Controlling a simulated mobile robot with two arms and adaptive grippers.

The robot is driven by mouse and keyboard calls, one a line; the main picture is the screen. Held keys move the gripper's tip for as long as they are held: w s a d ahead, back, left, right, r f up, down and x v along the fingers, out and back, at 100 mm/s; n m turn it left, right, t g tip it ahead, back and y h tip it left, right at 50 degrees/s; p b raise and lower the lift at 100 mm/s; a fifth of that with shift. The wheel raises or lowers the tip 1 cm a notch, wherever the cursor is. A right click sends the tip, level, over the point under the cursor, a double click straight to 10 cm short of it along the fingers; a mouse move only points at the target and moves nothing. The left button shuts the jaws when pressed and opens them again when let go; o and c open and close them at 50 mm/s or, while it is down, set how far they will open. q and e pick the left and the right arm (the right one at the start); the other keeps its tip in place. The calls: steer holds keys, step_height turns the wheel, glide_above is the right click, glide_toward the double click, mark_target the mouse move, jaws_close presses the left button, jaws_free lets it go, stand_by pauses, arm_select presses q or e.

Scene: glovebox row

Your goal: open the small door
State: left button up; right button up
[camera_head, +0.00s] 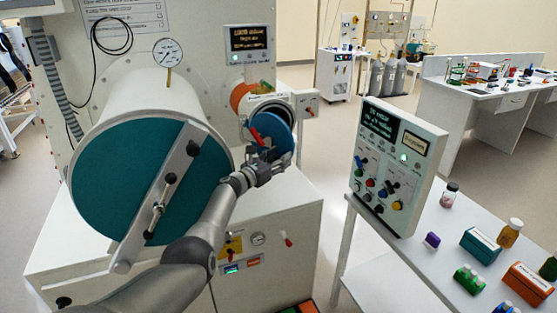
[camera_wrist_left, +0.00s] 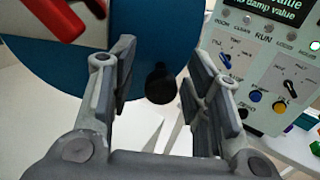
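The small door is a blue round disc (camera_head: 284,133) at the front end of the small port, right of the big cylinder. My left gripper (camera_head: 272,160) is just in front of the door's lower part. In the left wrist view its fingers (camera_wrist_left: 160,88) are apart, with a black round knob (camera_wrist_left: 161,84) visible between them against the blue door (camera_wrist_left: 150,42). No grip shows. My right gripper is out of view.
The big cylinder with its teal door (camera_head: 110,180) and grey bar stands left, close behind my left arm. A control panel (camera_head: 395,165) stands to the right on a white table (camera_head: 415,240) with bottles and boxes. Open floor lies behind.

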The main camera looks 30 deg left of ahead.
arm_select(q)
steer(key=shift+f, duration=0.15)
steer(key=v, duration=1.2)
stand_by(0.4)
